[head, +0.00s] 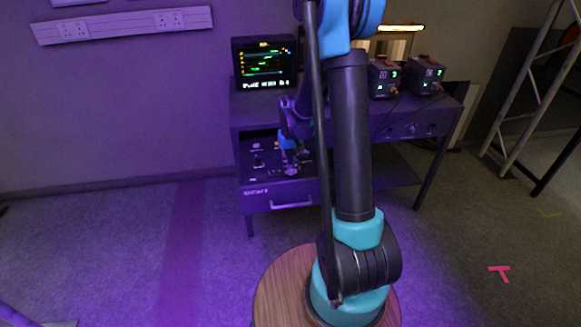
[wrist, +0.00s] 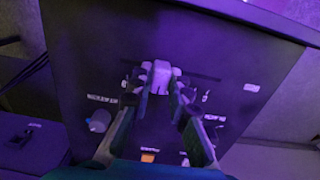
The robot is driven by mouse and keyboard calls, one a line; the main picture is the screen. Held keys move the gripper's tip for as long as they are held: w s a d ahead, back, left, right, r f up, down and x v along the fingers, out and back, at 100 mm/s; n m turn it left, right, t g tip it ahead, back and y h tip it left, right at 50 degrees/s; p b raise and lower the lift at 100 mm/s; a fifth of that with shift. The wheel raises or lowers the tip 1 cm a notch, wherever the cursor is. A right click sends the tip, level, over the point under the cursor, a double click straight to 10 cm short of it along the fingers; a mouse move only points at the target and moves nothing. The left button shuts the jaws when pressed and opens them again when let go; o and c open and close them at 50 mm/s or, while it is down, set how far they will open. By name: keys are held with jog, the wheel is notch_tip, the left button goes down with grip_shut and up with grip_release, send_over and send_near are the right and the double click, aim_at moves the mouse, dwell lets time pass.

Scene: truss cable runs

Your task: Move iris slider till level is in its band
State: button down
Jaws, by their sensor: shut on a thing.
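My gripper (wrist: 160,92) is shut on the pale cap of a slider (wrist: 161,75), with one finger on each side of it. The slider sits on a dark control panel (wrist: 80,60), and a thin dark slot runs to the right of the cap. In the head view my gripper (head: 289,165) is low over the same panel (head: 262,172), largely hiding the slider. The monitor (head: 265,65) behind shows green, yellow and red marks and a line of white text. They are too small to read a level or band surely.
A round pale knob (wrist: 100,120) and an orange-lit button (wrist: 148,157) are on the panel near my fingers. Two dark boxes with green displays, a left one (head: 383,78) and a right one (head: 427,75), stand on the desk (head: 440,108).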

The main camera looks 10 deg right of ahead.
aim_at(287, 176)
jog(key=shift+a, duration=0.65)
jog(key=c, duration=1.4)
grip_release()
jog(key=shift+c, duration=0.2)
notch_tip(287, 176, up, 12)
